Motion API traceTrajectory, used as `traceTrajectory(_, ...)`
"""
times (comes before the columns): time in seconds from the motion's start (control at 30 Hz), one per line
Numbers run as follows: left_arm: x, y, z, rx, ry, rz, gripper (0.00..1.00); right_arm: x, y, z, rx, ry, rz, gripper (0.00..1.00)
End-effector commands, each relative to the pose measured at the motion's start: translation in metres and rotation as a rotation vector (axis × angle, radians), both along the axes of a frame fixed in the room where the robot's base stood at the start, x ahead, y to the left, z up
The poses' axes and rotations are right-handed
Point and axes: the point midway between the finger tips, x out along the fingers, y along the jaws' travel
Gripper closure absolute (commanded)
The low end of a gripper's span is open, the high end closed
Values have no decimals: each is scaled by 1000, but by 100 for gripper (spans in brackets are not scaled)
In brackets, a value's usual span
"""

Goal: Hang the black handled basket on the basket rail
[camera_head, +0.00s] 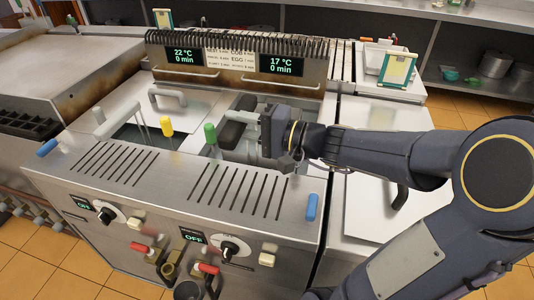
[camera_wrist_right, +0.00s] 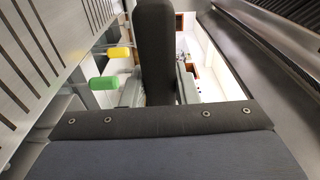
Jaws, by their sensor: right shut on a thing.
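My right gripper (camera_head: 268,131) comes in from the right over the right fryer well. It is shut on the black handled basket, at its dark handle (camera_head: 240,117), which shows just left of the fingers. The basket body is mostly hidden by my gripper and the well edge. In the right wrist view a dark upright bar stands in the middle; I cannot tell if it is finger or handle. The basket rail (camera_head: 284,85) appears to be the thin bar on the fryer's back panel, below the right display. My left gripper is not in view.

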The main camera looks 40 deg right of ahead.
Motion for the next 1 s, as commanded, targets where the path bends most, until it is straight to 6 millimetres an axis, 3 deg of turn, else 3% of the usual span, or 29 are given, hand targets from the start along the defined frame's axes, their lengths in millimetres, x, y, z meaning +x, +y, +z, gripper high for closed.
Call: traceTrajectory(1.0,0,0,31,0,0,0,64,0,0,52,-5,-7,1,100)
